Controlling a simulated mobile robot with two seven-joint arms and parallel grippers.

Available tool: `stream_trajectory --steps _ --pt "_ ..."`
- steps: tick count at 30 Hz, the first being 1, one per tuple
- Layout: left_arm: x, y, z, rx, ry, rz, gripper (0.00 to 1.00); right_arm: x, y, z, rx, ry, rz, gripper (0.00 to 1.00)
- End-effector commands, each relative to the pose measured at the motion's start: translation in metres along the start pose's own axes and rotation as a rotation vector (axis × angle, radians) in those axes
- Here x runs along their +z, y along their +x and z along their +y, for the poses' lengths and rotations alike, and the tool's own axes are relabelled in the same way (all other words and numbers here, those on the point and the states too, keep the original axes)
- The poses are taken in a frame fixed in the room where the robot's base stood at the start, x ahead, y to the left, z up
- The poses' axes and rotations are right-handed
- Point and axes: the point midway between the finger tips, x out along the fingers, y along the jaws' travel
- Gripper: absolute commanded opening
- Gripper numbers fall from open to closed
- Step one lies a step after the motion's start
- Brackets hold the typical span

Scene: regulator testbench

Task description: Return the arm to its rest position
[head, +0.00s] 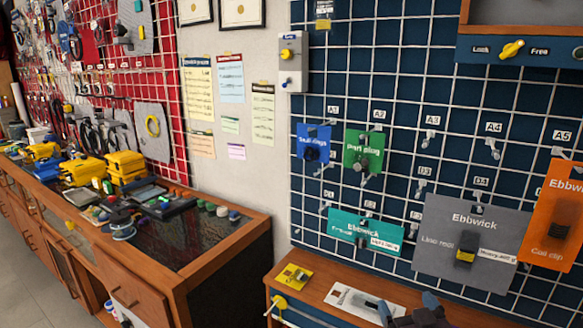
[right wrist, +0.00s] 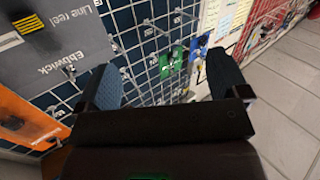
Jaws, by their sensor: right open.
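My right gripper (head: 409,308) shows at the bottom edge of the head view, in front of the wooden bench below the grid board. In the right wrist view the same gripper (right wrist: 163,82) has its two blue-grey fingers wide apart, with nothing between them. The grid board and its hanging cards lie beyond the fingers. Most of the right arm is out of the head view. My left gripper is not in view.
The blue grid board (head: 400,100) holds hooks, a green card (head: 362,152), a grey card (head: 465,270) and an orange card (head: 560,215). The bench (head: 320,290) carries a yellow and a white card. Grey floor (right wrist: 285,110) is clear at right in the wrist view.

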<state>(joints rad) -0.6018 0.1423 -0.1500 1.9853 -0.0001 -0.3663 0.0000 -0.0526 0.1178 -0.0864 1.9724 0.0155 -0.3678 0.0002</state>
Motion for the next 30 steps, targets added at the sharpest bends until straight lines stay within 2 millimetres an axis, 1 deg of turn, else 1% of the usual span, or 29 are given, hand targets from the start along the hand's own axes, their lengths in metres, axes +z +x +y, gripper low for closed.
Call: stream_trajectory --steps 1,3,5,6,8,9,11,12,15,18,21,24,30 --pt "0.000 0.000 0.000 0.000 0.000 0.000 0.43 0.027 -0.018 0.000 0.003 -0.007 -0.053 0.93" --pt "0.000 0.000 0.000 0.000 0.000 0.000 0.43 0.057 -0.042 -0.001 0.005 -0.011 -0.116 0.93" --pt "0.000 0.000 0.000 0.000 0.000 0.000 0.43 0.083 -0.063 -0.002 0.005 -0.008 -0.171 0.93" --pt "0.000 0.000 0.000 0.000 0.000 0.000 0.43 0.099 -0.078 -0.003 0.006 -0.005 -0.208 0.93" --pt "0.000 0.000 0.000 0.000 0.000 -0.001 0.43 0.123 -0.102 -0.004 0.007 0.000 -0.264 0.93" --pt "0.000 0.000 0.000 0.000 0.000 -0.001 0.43 0.138 -0.118 -0.005 0.009 0.004 -0.301 0.93" --pt "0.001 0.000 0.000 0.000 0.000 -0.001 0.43 0.158 -0.142 -0.005 0.013 0.009 -0.355 0.93" --pt "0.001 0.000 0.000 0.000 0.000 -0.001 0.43 0.170 -0.158 -0.005 0.016 0.012 -0.387 0.93" --pt "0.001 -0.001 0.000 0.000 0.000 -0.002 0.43 0.193 -0.191 -0.003 0.028 0.018 -0.455 0.93" --pt "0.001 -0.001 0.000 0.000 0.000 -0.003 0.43 0.207 -0.213 -0.002 0.036 0.022 -0.499 0.93" --pt "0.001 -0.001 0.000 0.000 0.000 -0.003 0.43 0.214 -0.225 -0.001 0.041 0.025 -0.522 0.93" --pt "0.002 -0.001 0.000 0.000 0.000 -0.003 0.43 0.216 -0.229 -0.001 0.042 0.026 -0.529 0.93" --pt "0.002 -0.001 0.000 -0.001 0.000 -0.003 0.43 0.216 -0.228 -0.001 0.042 0.026 -0.528 0.93"
